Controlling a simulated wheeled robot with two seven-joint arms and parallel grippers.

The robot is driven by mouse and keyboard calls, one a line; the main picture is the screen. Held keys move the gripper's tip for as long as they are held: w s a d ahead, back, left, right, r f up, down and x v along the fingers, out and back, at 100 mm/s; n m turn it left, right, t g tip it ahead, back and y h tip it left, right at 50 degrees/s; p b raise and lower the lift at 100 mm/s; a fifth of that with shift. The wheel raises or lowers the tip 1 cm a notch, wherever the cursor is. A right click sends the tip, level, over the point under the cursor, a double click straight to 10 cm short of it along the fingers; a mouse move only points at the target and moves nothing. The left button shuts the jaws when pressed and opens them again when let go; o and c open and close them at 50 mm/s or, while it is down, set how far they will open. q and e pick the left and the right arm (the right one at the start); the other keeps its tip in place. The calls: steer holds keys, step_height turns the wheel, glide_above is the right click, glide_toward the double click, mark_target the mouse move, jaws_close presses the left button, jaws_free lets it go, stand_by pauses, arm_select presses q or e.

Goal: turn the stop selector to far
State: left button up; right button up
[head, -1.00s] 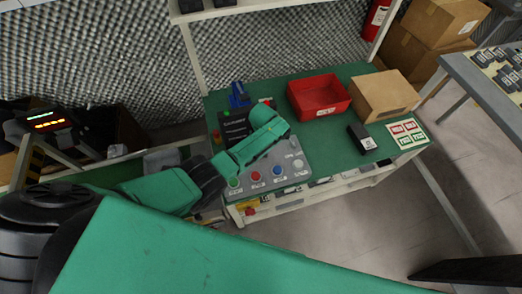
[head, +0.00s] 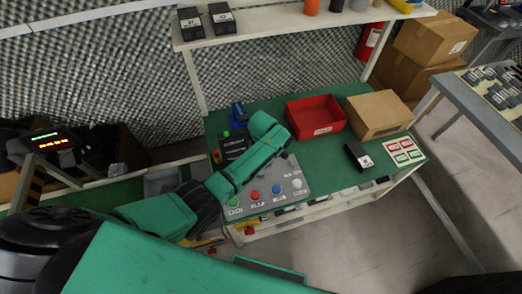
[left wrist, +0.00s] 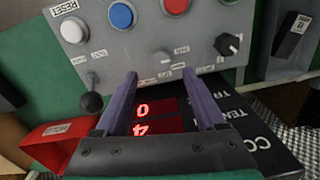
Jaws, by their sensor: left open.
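The grey control panel (head: 307,194) lies on the green bench in the head view, partly covered by my left arm. In the left wrist view, the panel (left wrist: 120,47) carries a black pointer knob (left wrist: 228,44), which looks like the selector, with labels too small to read. A small grey switch (left wrist: 163,57) and a black ball-topped lever (left wrist: 92,101) are also on it. My left gripper (left wrist: 160,74) is open and empty, apart from the knob, which lies up and right of its fingertips. The gripper's fingers are hidden in the head view. My right gripper is not in view.
White, blue and red buttons (left wrist: 120,16) line the panel. A lit red display (left wrist: 156,118) shows between my fingers. A red bin (head: 316,116), a cardboard box (head: 376,115) and a small black box (head: 358,155) stand right of the panel. A shelf (head: 290,25) runs above the bench.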

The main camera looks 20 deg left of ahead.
arm_select(q)
step_height(320, 180, up, 9)
steer(key=shift+f, duration=0.15)
stand_by(0.4)
